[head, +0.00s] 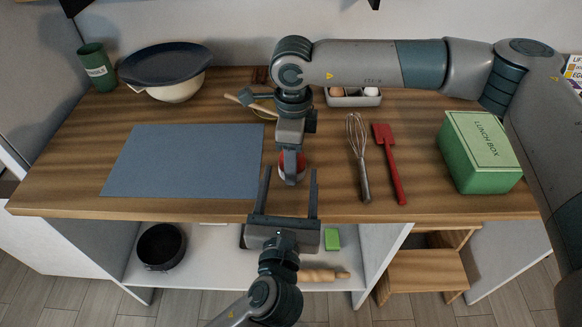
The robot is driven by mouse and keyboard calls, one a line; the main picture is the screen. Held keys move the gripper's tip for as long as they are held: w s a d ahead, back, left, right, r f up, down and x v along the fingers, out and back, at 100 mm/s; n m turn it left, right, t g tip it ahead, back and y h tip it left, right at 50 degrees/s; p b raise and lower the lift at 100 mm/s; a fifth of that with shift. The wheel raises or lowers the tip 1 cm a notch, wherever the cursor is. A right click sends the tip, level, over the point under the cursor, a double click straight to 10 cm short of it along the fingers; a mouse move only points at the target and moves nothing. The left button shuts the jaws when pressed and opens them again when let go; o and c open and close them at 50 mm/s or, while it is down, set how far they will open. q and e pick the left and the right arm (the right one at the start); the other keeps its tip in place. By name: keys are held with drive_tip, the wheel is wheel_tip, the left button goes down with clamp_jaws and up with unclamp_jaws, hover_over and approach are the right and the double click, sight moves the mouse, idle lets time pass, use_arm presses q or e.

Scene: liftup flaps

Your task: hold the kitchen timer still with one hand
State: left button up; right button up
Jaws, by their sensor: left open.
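A small red object, which looks like the kitchen timer (301,168), stands on the wooden counter near its front edge, right of the blue-grey mat. Much of it is hidden behind my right gripper (291,178), which points down over it from above. Whether the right fingers are closed on it or only beside it cannot be made out. My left gripper (290,171) comes from the front edge with its jaws wide open. In the picture its two fingers lie to the left and right of the red object, with a visible gap on each side.
A whisk (358,150), red spatula (389,160) and green lunch box (480,152) lie to the right. The mat (190,160) is empty. Behind are a bowl with a dark top (165,68), green cup (96,66) and grey tray (353,100). A shelf is below.

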use_arm(q)
drive_tip(key=s, duration=0.7)
drive_tip(key=shift+s+a, duration=0.4)
drive_tip(key=shift+w, duration=0.1)
drive_tip(key=shift+w+d, duration=0.2)
drive_tip(key=shift+w, duration=1.8)
drive_tip(key=shift+w+d, duration=0.15)
drive_tip(key=shift+w, duration=1.8)
drive_tip(key=shift+w+d, duration=0.2)
drive_tip(key=shift+w, duration=1.8)
drive_tip(key=c, duration=1.1)
